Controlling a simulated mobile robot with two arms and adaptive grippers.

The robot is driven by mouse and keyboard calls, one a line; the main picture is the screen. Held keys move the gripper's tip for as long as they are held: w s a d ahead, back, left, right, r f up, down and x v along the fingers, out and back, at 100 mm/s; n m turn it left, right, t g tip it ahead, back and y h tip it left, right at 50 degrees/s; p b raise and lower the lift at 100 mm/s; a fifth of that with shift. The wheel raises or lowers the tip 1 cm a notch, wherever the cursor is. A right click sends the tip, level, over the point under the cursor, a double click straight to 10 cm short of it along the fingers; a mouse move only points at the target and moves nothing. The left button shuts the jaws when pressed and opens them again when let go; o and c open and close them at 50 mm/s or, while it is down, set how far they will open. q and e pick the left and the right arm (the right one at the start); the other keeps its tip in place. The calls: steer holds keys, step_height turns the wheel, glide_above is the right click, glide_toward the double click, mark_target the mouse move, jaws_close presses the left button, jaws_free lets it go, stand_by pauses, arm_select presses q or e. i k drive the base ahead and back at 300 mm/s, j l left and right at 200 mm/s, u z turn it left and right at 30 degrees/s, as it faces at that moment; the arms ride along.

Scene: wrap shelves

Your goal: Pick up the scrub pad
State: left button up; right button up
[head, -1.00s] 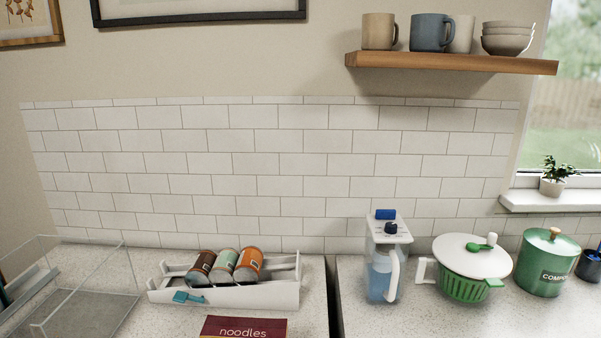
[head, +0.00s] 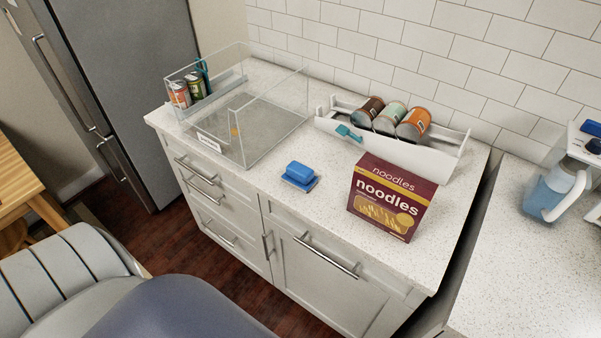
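The scrub pad (head: 299,177) appears to be the small blue item with a raised grip on a flat blue base. It lies on the speckled white counter (head: 262,210), near the front edge, between the clear bin and the noodle box. Nothing covers it. Neither of my grippers shows in the head view.
A clear bin (head: 268,116) stands left of the pad, with two cans in a holder at its far left. A maroon noodle box (head: 390,197) stands to the right. Behind is a white rack (head: 425,158) with three cans. A water pitcher (head: 553,190) stands at far right.

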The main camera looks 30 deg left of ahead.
mark_target(299, 175)
steer(key=u, duration=1.05)
steer(key=z, duration=0.95)
steer(key=k+j+z, duration=0.3)
steer(key=j, duration=0.2)
steer(key=k+j+z, duration=0.3)
steer(key=k+j, duration=0.1)
steer(key=j, duration=0.05)
